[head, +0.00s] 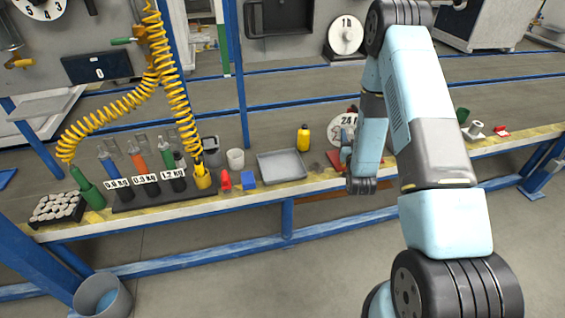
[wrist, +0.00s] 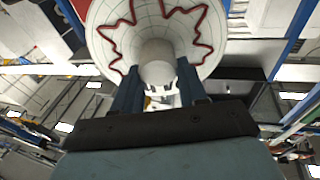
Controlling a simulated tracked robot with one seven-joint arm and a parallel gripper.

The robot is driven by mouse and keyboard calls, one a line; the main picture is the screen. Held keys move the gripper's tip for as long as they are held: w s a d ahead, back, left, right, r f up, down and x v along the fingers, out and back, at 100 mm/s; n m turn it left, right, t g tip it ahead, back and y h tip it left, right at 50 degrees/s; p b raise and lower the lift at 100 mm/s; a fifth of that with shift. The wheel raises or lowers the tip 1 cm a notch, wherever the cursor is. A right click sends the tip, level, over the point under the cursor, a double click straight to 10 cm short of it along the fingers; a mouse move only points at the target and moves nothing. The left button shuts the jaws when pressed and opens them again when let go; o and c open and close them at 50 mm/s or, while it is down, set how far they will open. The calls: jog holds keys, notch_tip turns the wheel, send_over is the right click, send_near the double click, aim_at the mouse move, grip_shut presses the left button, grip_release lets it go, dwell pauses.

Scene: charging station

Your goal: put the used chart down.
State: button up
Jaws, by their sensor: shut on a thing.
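The used chart (wrist: 112,28) is a white disc with a fine grid and a jagged red trace, at the top of the wrist view. A pale round hub (wrist: 157,52) stands out from its middle. My gripper (wrist: 158,76) is shut on this hub, with one dark finger on each side. The top of the disc is cut off by the picture edge.
An empty grey tray (head: 281,166) lies on the bench, with a yellow bottle (head: 303,138) at its right. Several syringe-like tubes fill a rack (head: 150,191). A grey bin (head: 101,297) stands on the floor.

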jog(key=shift+d, duration=0.5)
jog(key=s+a+f+n+y, duration=0.2)
jog(key=s+a+f+y, duration=0.1)
jog(key=a, duration=0.7)
jog(key=s+a+f+n+y, duration=0.1)
jog(key=s+a+f+y, duration=0.2)
jog(key=a, duration=0.8)
jog(key=shift+g+h, duration=0.3)
jog(key=shift+h, duration=0.2)
jog(key=shift+w+a+f, duration=0.65)
jog(key=shift+w+f, duration=1.65)
jog(key=shift+w+a+f, duration=0.65)
jog(key=shift+w+f, duration=1.6)
jog(key=shift+f, duration=0.1)
jog(key=shift+w+a+f, duration=0.65)
jog(key=shift+w+f, duration=1.65)
